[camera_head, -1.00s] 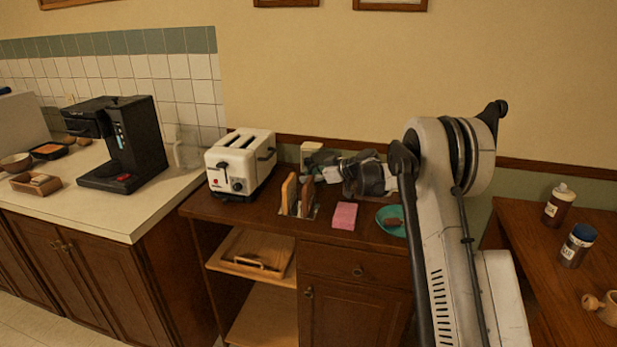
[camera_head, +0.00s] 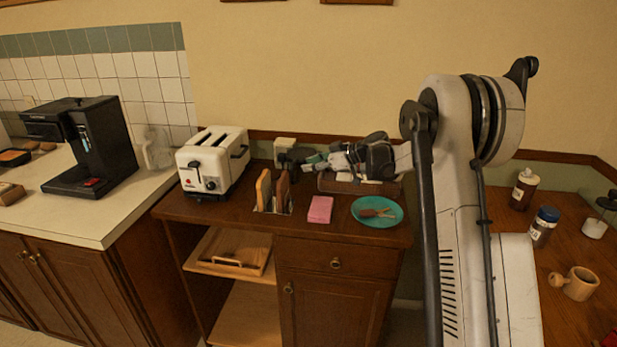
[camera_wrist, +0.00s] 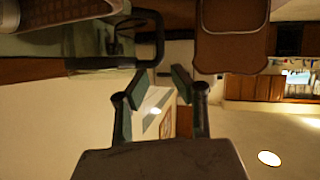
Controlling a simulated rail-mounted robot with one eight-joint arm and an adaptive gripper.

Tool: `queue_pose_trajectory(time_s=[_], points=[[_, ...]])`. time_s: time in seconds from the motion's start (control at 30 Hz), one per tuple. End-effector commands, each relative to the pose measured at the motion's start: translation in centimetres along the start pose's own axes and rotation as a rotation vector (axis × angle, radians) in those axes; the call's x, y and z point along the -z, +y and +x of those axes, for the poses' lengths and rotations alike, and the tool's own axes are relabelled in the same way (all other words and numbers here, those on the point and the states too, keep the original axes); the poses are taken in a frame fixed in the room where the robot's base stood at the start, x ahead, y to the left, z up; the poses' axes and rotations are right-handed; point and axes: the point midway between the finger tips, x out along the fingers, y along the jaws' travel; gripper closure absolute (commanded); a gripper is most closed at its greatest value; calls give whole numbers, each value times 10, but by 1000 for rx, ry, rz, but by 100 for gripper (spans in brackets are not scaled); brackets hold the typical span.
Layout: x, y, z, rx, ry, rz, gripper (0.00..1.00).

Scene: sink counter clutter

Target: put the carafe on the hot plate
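A clear glass carafe (camera_head: 157,150) with a handle stands on the pale counter, close to the right side of the black coffee maker (camera_head: 105,145). The coffee maker's low black base, with the hot plate (camera_head: 70,182), shows no carafe on it. My gripper (camera_head: 298,160) is over the wooden cabinet top, right of the toaster and behind the bread rack, pointing left. In the wrist view my gripper (camera_wrist: 155,95) has its two fingers spread with nothing between them. The carafe cannot be made out clearly in the wrist view.
The white toaster (camera_head: 212,162) and bread rack (camera_head: 270,190) stand between my gripper and the coffee maker. A pink sponge (camera_head: 320,209), a teal plate (camera_head: 378,212) and a wooden block (camera_head: 345,186) are nearby. Bottles (camera_head: 523,188) stand on the right table. Wall runs behind.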

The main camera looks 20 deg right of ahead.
Motion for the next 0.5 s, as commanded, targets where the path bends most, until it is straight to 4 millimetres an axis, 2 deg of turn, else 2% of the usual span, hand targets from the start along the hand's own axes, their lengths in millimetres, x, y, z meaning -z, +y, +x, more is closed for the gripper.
queue_pose_trajectory(time_s=[0.17,0.27,0.5], points=[[4,-4,-4,1,-8,8,76],[15,-15,-9,0,-34,35,76],[56,-70,-35,-19,-153,154,76]])
